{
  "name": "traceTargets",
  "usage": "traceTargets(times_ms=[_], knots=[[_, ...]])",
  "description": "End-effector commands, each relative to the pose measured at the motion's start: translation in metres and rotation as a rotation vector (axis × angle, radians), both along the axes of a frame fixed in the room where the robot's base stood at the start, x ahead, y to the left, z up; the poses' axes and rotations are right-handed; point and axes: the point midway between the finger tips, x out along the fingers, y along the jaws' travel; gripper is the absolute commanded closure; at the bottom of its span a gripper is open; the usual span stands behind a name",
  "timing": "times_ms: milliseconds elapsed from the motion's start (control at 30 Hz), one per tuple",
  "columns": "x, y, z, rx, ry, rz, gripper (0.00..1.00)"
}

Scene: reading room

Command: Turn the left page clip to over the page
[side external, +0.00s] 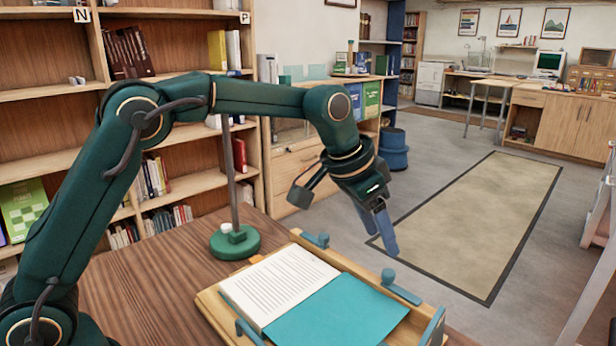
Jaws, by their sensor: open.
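A wooden book stand (211,304) on the table holds an open book with a white printed page (277,284) on the left and a plain teal page (338,313) on the right. A small blue clip with a round knob (315,240), apparently the left page clip, sits at the stand's far edge beside the printed page, not over it. A similar blue clip (402,291) sits beside the teal page. My gripper (384,238) is open and empty, pointing down beyond the stand's far edge, between the two clips in the picture and apart from both.
A green lamp base (235,243) with an upright stem stands on the table (150,275) behind the stand. Bookshelves (180,145) rise behind; open floor with a rug (475,225) lies to the right.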

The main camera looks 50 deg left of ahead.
Motion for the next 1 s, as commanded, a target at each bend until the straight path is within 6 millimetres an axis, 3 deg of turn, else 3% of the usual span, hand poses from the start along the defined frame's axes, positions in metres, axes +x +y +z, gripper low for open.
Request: traceTargets(times_ms=[100,500,867,933,1000], knots=[[-0.001,-0.004,-0.020,0.008,0.043,-0.008,0.41],[0.012,-0.011,-0.062,0.009,0.050,-0.011,0.41],[0.016,-0.012,-0.068,0.009,0.047,-0.010,0.41],[0.016,-0.012,-0.068,0.009,0.047,-0.010,0.60],[0.015,-0.012,-0.068,0.009,0.047,-0.010,0.87]])
